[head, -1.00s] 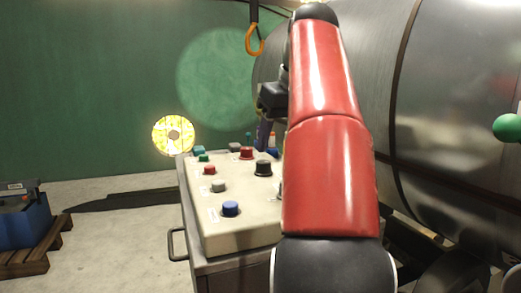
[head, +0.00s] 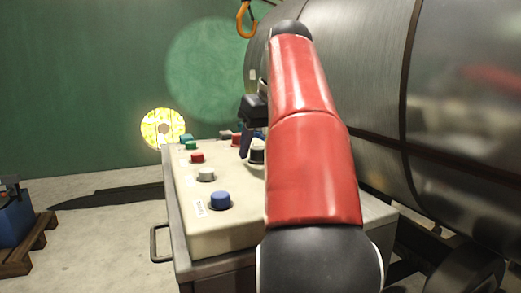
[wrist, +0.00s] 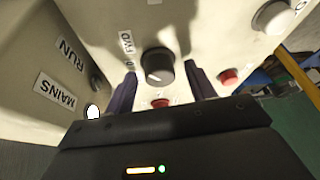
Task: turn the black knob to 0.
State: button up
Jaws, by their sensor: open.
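The black knob (wrist: 158,66) stands on the cream panel, with a pale mark on its face and a small label beside it in the wrist view. My gripper (wrist: 162,72) is open, with one dark finger to the left of the knob and one to the right. A gap shows on each side, though I cannot tell how deep the fingers reach around it. In the head view my gripper (head: 249,138) is over the panel's far right part, and my arm hides much of that area. The knob's setting cannot be read.
The control panel (head: 230,235) carries a blue button (head: 220,200), a grey button (head: 206,174), a red button (head: 197,158) and others close by. A large metal cylinder (head: 375,80) lies right of the panel. An orange hook (head: 246,20) hangs above.

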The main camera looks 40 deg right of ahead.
jog(key=shift+c, duration=0.4)
jog(key=c, duration=0.9)
jog(key=shift+r+n+p, duration=0.15)
jog(key=shift+n+p, duration=0.15)
jog(key=shift+p, duration=0.25)
jog(key=shift+d+r+n+y+p, duration=0.1)
jog(key=shift+n+y+p, duration=0.3)
jog(key=shift+n+p, duration=0.3)
jog(key=n+y+p, duration=0.1)
jog(key=n+p, duration=0.1)
jog(key=p, duration=0.1)
jog(key=n+p, duration=0.1)
jog(key=n, duration=0.1)
jog(key=shift+w+d+n+g+y, duration=0.1)
jog(key=shift+n+g+y, duration=0.2)
jog(key=shift+g+y, duration=0.1)
jog(key=shift+f+n+g+y+p, duration=0.2)
jog(key=shift+n+g+y+p, duration=0.15)
jog(key=shift+n, duration=0.75)
